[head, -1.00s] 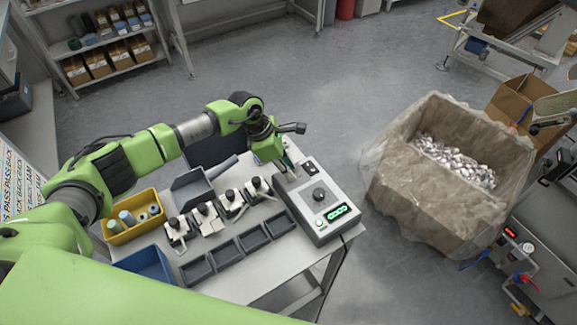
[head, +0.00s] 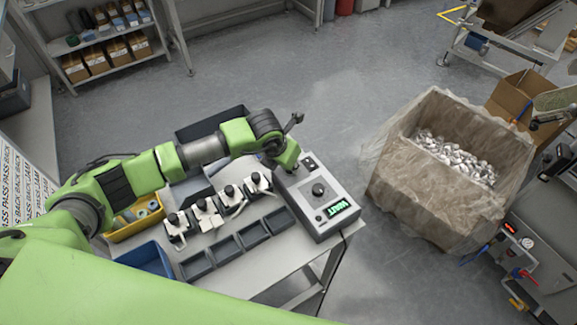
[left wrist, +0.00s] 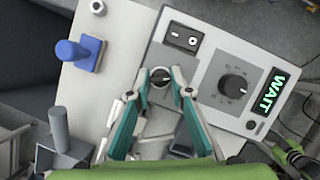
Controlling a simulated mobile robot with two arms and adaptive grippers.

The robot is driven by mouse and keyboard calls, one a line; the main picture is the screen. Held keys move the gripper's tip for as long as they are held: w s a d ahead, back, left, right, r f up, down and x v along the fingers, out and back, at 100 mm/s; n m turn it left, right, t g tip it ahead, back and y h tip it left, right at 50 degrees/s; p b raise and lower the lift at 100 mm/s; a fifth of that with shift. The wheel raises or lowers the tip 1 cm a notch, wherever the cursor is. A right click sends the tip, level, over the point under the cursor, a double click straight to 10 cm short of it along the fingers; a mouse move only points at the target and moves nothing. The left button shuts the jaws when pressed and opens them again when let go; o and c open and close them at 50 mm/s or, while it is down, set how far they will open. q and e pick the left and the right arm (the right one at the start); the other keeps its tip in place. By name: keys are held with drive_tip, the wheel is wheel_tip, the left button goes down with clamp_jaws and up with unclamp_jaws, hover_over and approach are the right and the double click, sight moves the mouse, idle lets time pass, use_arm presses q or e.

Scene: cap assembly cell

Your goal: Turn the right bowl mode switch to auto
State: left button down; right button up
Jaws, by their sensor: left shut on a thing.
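In the head view my wrist hides the switch and most of the fingers. The grey control box (head: 345,225) has a black dial (head: 318,189) and a green display reading WAIT (left wrist: 268,92).
The box also carries a black rocker switch (left wrist: 183,42). A blue knobbed part (left wrist: 80,52) stands left of my gripper. Several clamp fixtures (head: 208,212) and dark trays (head: 226,247) fill the table. A lined carton (head: 425,195) stands on the floor to the right.

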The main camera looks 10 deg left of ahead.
use_arm(q)
drive_tip(key=n+y+b, duration=0.1)
drive_tip(key=n, duration=0.1)
drive_tip(key=shift+d+n+b, duration=0.1)
drive_tip(key=shift+n+b, duration=0.6)
drive_tip(key=shift+n, duration=0.3)
drive_tip(key=c, duration=1.8)
unclamp_jaws()
drive_tip(key=shift+r, duration=0.1)
drive_tip(key=v, duration=1.2)
drive_tip(key=shift+s+d, duration=0.1)
drive_tip(key=shift+d, duration=0.1)
